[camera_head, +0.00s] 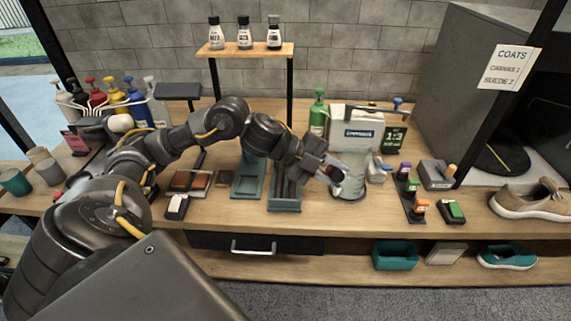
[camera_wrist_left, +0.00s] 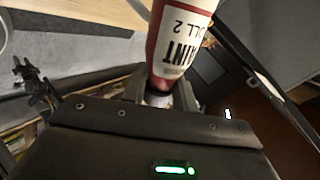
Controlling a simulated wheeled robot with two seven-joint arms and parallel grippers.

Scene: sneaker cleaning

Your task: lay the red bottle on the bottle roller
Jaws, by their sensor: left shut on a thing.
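My left gripper (camera_head: 322,168) is shut on the red bottle (camera_head: 336,174), above the table's front middle. A teal tray with long dark bars, which looks like the bottle roller (camera_head: 285,208), is on the table left of the gripper. The arm partly hides its far end. The bottle is apart from it. My right gripper is not in view.
A second teal tray (camera_head: 247,186) sits left of the roller. A clear cylinder (camera_head: 349,188) and a white box-shaped machine (camera_head: 357,128) stand close to the gripper. A small shelf (camera_head: 247,51) with bottles rises behind. Colour-capped items (camera_head: 411,187) stand to the right.

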